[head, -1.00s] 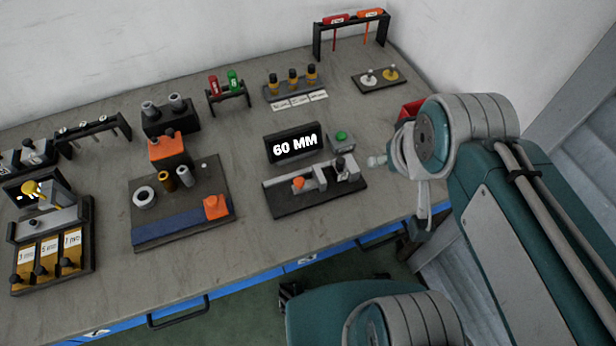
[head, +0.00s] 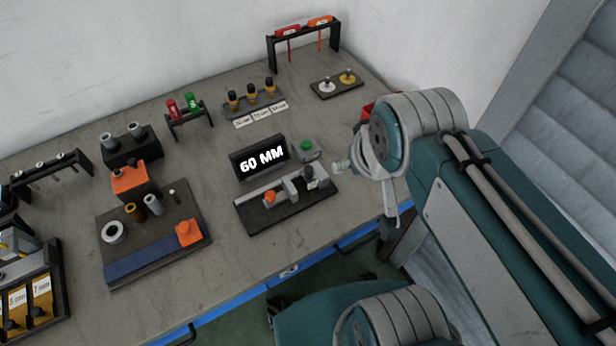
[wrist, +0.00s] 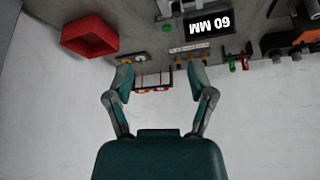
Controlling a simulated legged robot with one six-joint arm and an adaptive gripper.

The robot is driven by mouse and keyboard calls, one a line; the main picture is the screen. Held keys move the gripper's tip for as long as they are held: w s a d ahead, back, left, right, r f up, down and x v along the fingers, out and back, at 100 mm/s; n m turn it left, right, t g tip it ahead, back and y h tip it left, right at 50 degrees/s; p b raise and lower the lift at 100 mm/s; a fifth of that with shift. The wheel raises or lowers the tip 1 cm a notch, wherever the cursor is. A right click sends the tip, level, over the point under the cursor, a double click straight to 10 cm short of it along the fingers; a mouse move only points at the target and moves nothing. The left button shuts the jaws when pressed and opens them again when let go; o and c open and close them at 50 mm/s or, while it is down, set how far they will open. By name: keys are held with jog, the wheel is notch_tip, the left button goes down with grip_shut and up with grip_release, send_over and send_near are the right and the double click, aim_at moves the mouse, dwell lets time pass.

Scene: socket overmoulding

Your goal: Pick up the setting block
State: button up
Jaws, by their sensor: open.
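The likely setting blocks are the yellow pieces with black knobs (head: 252,96), which stand in a row behind white labels too small to read surely. I cannot tell which one the task names. The row also shows, upside down and small, in the wrist view (wrist: 188,48). My gripper (wrist: 160,66) is open and empty, its two fingers spread wide in the wrist view. It points across the bench and is well apart from the row.
A display reading 60 MM (head: 262,160) stands behind a slide fixture (head: 285,200) with a green button box (head: 307,149) nearby. A tool rack (head: 304,36) and small pad (head: 337,86) are at the back. A red bin (wrist: 90,36) lies near my gripper.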

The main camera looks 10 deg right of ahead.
jog(key=shift+w, duration=0.1)
jog(key=m+g, duration=0.6)
jog(key=m, duration=0.2)
send_over(308, 168)
notch_tip(308, 168, down, 10)
notch_tip(308, 168, down, 11)
jog(key=shift+r, duration=0.15)
grip_shut()
